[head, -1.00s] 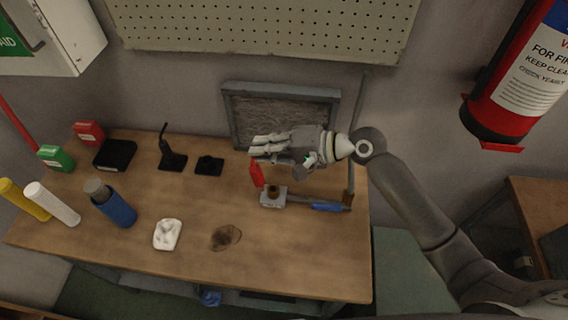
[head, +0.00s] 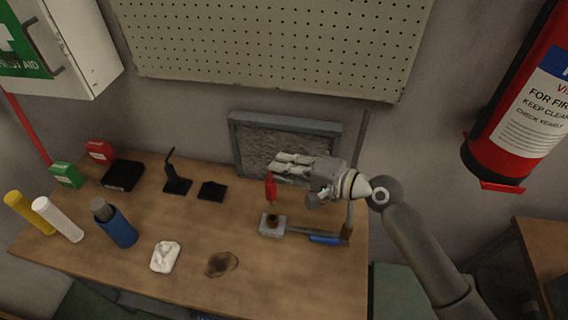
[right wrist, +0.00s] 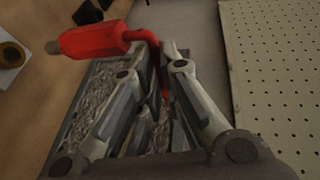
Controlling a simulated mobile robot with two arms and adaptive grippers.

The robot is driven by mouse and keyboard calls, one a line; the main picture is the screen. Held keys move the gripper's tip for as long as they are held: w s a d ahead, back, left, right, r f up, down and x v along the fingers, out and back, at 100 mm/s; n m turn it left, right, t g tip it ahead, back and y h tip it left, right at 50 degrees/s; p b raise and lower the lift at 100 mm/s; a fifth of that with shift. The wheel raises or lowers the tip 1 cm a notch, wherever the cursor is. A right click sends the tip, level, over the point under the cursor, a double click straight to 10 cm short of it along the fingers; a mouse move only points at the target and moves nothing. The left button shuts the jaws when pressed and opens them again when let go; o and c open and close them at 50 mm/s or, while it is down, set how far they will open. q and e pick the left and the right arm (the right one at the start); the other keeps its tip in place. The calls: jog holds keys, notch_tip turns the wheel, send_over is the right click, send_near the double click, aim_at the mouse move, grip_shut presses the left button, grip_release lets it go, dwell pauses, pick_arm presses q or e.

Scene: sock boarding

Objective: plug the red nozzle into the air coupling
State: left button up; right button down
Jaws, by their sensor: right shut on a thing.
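The red nozzle (head: 271,188) hangs roughly upright from my right gripper (head: 280,169). The right gripper is shut on the thin part of the nozzle, which also shows in the right wrist view (right wrist: 95,39) with a dull tip at its left end. The air coupling (head: 272,219) is a dark brownish ring on a grey block on the workbench. The nozzle is above the coupling with a gap between them. In the right wrist view the coupling's ring (right wrist: 12,54) shows at the left edge, apart from the tip. My left gripper is not in view.
A blue-handled tool (head: 325,239) lies right of the block. A grey-framed panel (head: 236,140) stands behind the gripper. Black stands (head: 177,185), a blue bottle (head: 119,230), a white lump (head: 165,256) and other items lie left on the workbench (head: 200,225).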

notch_tip(320, 180, down, 6)
jog(key=b, duration=0.4)
jog(key=shift+r, duration=0.15)
dwell(1.7)
jog(key=shift+f+b, duration=1.5)
jog(key=shift+f, duration=0.6)
jog(key=c, duration=1.5)
grip_release()
jog(key=shift+r, duration=0.1)
